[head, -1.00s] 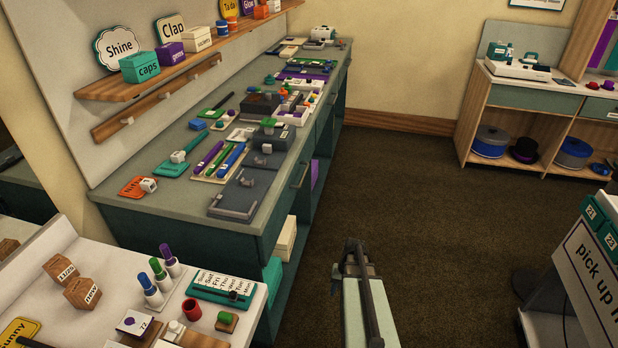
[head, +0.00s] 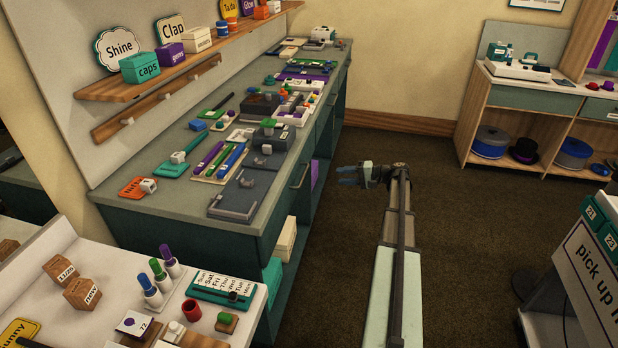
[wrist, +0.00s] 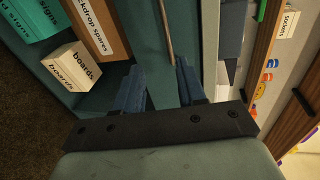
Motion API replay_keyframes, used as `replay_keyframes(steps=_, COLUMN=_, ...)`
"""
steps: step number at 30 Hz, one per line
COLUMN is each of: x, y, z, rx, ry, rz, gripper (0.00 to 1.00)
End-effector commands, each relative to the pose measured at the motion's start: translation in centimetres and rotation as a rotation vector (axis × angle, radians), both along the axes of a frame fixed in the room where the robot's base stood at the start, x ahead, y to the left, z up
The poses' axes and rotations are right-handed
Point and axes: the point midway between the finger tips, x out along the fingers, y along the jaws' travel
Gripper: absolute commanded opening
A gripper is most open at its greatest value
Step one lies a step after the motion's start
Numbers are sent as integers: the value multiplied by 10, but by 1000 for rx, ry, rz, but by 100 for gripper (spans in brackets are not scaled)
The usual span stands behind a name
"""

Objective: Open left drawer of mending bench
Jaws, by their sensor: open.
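The long dark green bench (head: 165,236) runs along the left wall in the head view. Its near drawer front (head: 284,204) has a slim bar handle (head: 299,175) and looks closed. My gripper (head: 346,175) is open and empty over the aisle, pointing left at the bench front, apart from it. In the wrist view, my gripper (wrist: 157,68) faces a green drawer front (wrist: 200,30). The thin handle (wrist: 165,28) lies ahead, between the finger lines and nearer the right finger. Nothing is between the fingers.
Boxes marked "boards" (wrist: 75,68) and "backdrop spares" (wrist: 88,20) sit on the open shelf below the drawer. A white table (head: 235,318) stands at front left, a sign (head: 590,265) at right.

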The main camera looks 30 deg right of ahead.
Motion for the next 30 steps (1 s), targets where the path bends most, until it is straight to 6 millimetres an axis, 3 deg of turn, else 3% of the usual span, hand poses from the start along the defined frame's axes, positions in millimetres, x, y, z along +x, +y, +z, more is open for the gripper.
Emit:
replay_keyframes(steps=3, x=-3, y=7, z=9, rx=14, ry=-48, rz=34, gripper=40)
replay_keyframes(steps=8, x=3, y=14, z=6, rx=0, ry=-58, rz=44, gripper=40)
replay_keyframes(steps=30, x=82, y=92, z=-18, rx=-1, ry=-55, rz=42, gripper=40)
